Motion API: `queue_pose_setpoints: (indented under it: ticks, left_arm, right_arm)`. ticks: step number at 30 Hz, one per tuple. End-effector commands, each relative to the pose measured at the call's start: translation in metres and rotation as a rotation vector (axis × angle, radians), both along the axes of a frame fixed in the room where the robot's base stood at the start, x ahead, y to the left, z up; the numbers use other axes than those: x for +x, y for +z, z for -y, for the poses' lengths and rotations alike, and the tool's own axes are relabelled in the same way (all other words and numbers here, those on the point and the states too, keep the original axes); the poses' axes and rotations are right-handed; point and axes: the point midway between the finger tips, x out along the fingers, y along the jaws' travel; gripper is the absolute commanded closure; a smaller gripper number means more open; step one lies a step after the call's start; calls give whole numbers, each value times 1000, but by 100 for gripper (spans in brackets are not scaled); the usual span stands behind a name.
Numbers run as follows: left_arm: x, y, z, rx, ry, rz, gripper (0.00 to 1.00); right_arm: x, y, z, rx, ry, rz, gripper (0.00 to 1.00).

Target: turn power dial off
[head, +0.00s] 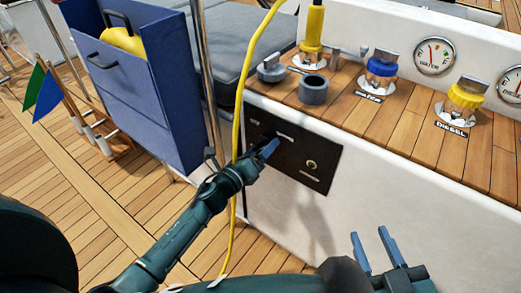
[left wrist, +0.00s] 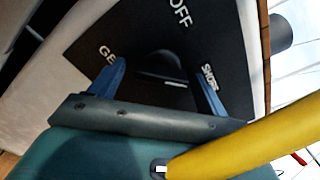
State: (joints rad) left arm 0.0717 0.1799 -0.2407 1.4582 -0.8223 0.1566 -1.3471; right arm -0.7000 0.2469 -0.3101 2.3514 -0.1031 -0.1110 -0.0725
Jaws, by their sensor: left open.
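A black panel (head: 325,158) is set in the white cockpit side. In the left wrist view the panel (left wrist: 215,55) has the labels OFF, SHORE and a partly hidden one starting "GE". The dark power dial (left wrist: 165,68) shows between my left fingers, with a pale line near it. My left gripper (head: 268,148) is at the panel's left half and hides most of the dial in the head view. In the left wrist view its fingers (left wrist: 160,88) are apart, one on each side of the dial; contact cannot be told. My right gripper (head: 375,248) is open and empty, low in front of the white wall.
A yellow cable (head: 237,125) runs down beside my left wrist, and a thick yellow band crosses the left wrist view. A blue bin (head: 140,95) and a metal pole (head: 207,75) stand left. A wooden ledge (head: 400,115) with valves is above the panel.

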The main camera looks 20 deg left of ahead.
Motion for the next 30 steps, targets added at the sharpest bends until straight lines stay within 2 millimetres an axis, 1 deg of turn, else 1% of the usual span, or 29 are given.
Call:
queue_pose_setpoints:
  ticks: [2, 3, 19, 26, 30]
  left_arm:
    - [0, 0, 0, 0, 0, 0, 24]
    - [0, 0, 0, 0, 0, 0, 25]
    - [-1, 0, 0, 0, -1, 1, 68]
    - [-1, 0, 0, -18, -1, -6, 68]
    - [-1, 1, 0, -65, -1, -23, 68]
  right_arm:
    - [0, 0, 0, 0, 1, 0, 64]
    - [0, 0, 0, 0, 1, -1, 64]
    - [1, 0, 0, -2, 1, 0, 64]
    - [1, 0, 0, -2, 1, -4, 64]
    - [1, 0, 0, -6, 0, -17, 64]
